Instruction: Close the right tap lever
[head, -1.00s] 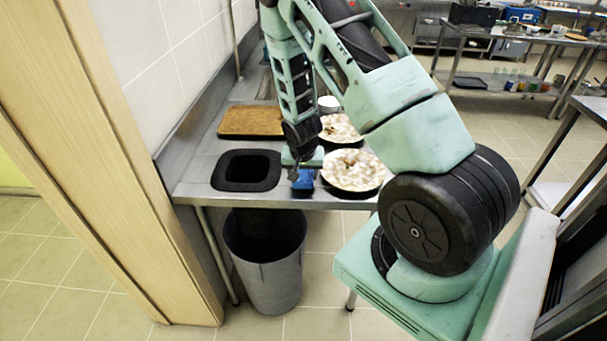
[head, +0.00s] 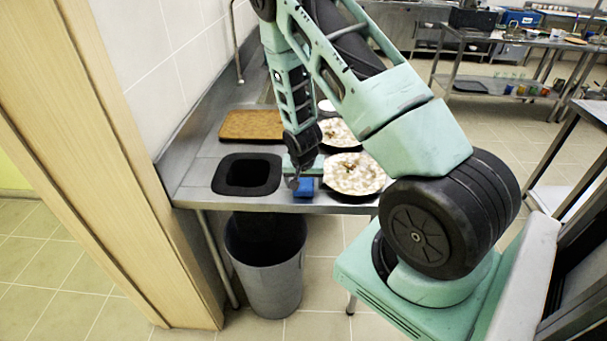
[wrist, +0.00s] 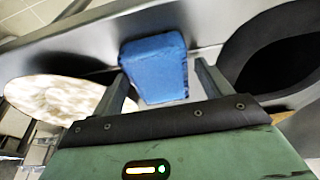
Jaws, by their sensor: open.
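No tap lever can be made out in either view. A thin curved metal pipe (head: 238,62), perhaps a tap spout, stands by the tiled wall at the far end of the counter in the head view. My gripper (wrist: 160,78) is open, low over the counter's front edge. A blue sponge-like block (wrist: 154,62) shows between its two fingers in the wrist view. I cannot tell whether the fingers touch it. In the head view the block (head: 305,188) sits at the counter's edge, just below my gripper (head: 297,180).
The steel counter (head: 200,188) has a black-rimmed round-cornered hole (head: 222,182) above a grey bin (head: 268,265). A brown tray (head: 250,124) lies behind it. Two soiled plates (head: 355,172) (head: 338,132) lie right of my gripper. A wooden door frame (head: 110,170) stands at left.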

